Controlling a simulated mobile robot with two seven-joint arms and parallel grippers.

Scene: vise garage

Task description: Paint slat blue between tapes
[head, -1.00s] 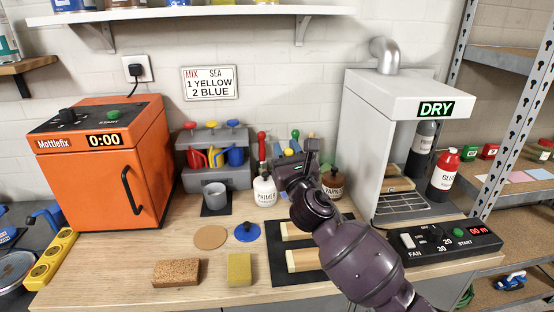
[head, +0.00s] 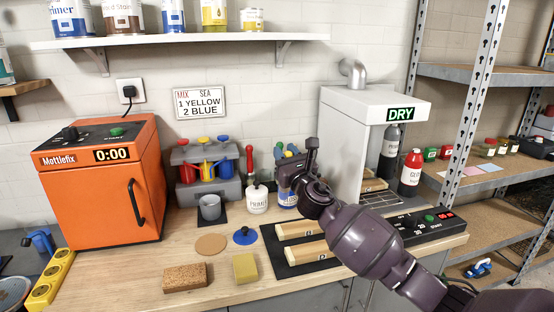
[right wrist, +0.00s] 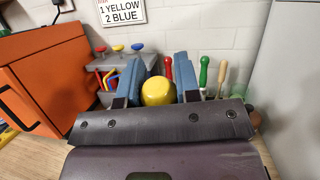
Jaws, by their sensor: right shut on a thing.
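Two pale wooden slats, a back slat (head: 300,228) and a front slat (head: 310,249), lie on a black mat (head: 275,262) on the bench. My arm covers their right ends, and tape on them is too small to tell. The head view hides most of that thing. My left gripper is out of view.
An orange mixer (head: 100,190) stands left, a drying cabinet (head: 345,130) right. A paint dispenser (head: 207,170), grey cup (head: 210,207), blue lid (head: 245,235), sponge (head: 245,267) and brown block (head: 185,277) are on the bench. Bare bench lies front left.

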